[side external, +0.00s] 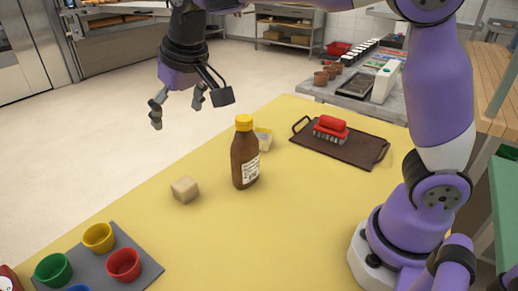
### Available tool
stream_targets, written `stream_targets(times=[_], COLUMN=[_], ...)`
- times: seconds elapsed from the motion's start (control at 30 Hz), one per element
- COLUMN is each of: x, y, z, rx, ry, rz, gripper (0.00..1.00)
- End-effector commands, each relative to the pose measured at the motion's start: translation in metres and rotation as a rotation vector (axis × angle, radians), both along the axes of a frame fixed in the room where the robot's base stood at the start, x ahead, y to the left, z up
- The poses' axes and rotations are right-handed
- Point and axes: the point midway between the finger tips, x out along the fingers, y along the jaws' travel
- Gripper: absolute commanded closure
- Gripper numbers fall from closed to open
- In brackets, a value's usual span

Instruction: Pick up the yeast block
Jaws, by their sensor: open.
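The yeast block appears to be the small beige cube (185,189) lying on the yellow tabletop, left of the brown bottle. My gripper (176,112) is open and empty. It hangs in the air above the far left edge of the table, higher in the picture than the cube and apart from it. Nothing covers the cube.
A brown bottle (245,160) with a yellow cap stands right of the cube, partly hiding a small pale tub (264,139). A dark tray (362,148) holds a red-handled brush (330,128). Coloured cups sit on a grey mat (140,258). The front middle is clear.

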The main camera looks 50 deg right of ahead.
Motion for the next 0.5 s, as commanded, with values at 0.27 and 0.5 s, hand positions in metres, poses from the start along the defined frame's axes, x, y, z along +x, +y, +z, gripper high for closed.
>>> stream_targets(times=[0.27, 0.5], x=[-0.002, 0.006], y=[-0.001, -0.001], z=[-0.075, -0.117], rx=[-0.001, 0.0], ry=[0.006, 0.003], rz=[0.001, 0.0], gripper=[0.11, 0.11])
